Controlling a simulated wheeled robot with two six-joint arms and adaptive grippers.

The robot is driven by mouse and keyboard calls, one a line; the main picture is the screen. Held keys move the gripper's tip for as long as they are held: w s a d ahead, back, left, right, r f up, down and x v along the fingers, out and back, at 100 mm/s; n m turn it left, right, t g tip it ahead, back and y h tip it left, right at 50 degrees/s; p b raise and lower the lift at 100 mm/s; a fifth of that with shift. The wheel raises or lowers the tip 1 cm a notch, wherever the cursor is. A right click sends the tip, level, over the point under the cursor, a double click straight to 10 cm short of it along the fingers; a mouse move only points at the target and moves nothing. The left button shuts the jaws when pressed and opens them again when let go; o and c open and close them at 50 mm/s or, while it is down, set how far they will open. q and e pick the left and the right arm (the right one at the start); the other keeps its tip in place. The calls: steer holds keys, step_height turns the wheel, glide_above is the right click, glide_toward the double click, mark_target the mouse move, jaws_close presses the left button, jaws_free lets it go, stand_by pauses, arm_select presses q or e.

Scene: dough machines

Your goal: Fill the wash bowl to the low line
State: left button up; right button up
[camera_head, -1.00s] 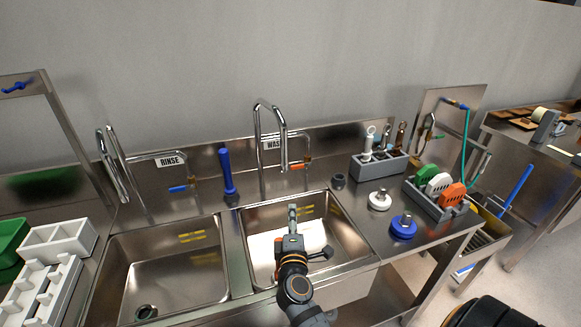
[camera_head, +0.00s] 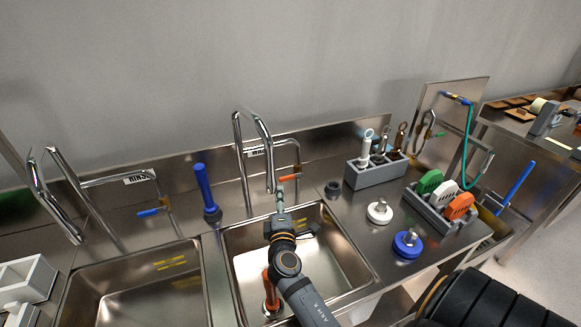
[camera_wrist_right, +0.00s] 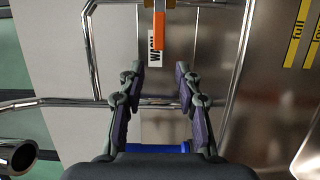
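The wash bowl (camera_head: 345,262) is the right-hand steel sink. I cannot make out water in it. An orange upright piece (camera_head: 270,291) stands in it, partly behind my arm. The wash tap's spout (camera_head: 269,170) hangs over the bowl's back. Its orange lever (camera_head: 288,177) is on the back wall; in the right wrist view the lever (camera_wrist_right: 159,30) lies ahead of the fingers. My right gripper (camera_head: 280,195) is open and empty, just below the lever and apart from it. Yellow "full" and "low" labels (camera_wrist_right: 297,35) show in the right wrist view. My left gripper is not in view.
The rinse bowl (camera_head: 140,295) and blue rinse lever (camera_head: 148,212) are at left. A blue-handled tool (camera_head: 206,190) stands between the taps.

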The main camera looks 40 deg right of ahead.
mark_target(291, 177)
steer(key=shift+x, duration=2.4)
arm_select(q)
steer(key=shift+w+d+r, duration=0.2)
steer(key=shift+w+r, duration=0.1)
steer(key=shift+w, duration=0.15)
arm_select(e)
steer(key=shift+w+d, duration=0.35)
steer(key=shift+w, duration=0.3)
steer(key=shift+w+d, duration=0.1)
steer(key=shift+w, duration=0.05)
